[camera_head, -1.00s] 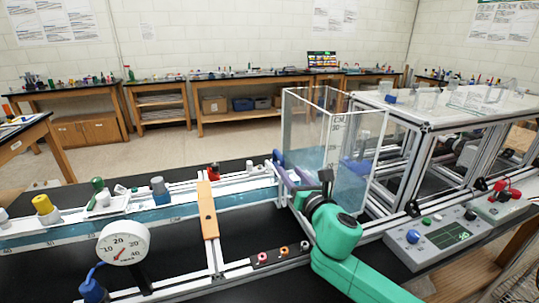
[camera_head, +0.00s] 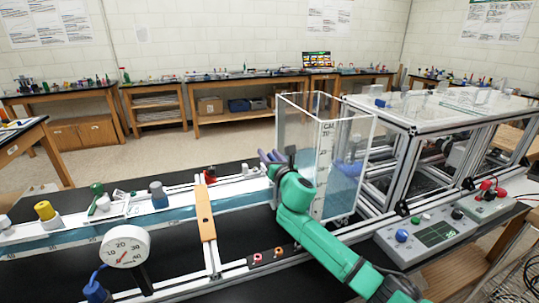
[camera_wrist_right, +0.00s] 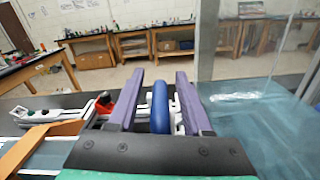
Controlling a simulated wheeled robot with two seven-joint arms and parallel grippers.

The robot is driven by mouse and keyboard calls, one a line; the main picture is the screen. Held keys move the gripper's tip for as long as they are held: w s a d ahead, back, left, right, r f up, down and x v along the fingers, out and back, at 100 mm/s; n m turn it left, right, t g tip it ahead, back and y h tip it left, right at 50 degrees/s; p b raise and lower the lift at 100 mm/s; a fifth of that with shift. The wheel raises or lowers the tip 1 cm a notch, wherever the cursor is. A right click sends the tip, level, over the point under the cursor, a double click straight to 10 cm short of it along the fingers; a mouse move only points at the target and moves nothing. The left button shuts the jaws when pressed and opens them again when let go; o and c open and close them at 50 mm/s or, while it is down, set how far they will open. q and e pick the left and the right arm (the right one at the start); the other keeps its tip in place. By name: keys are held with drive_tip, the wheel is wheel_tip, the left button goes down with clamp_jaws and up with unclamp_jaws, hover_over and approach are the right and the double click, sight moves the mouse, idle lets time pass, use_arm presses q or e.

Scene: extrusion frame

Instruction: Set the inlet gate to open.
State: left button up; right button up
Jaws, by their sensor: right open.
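A blue rounded handle (camera_wrist_right: 160,106), which looks like the inlet gate's, stands upright between my right fingers in the right wrist view. In the head view my gripper and wrist hide it, so I cannot tell the gate's setting. My right gripper (camera_head: 268,158) is at the near left edge of the clear tank, where the water channel (camera_head: 165,215) meets it. Its two purple fingers are open in the right wrist view (camera_wrist_right: 157,76), one on each side of the handle, with gaps showing. My left gripper is out of view.
The clear tank (camera_head: 325,165) stands close to the right of my gripper. An orange-brown bar (camera_head: 206,213) crosses the channel at left, beside a round dial gauge (camera_head: 124,246). A grey control box (camera_head: 428,235) sits at right.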

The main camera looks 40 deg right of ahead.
clamp_jaws()
idle(1.3)
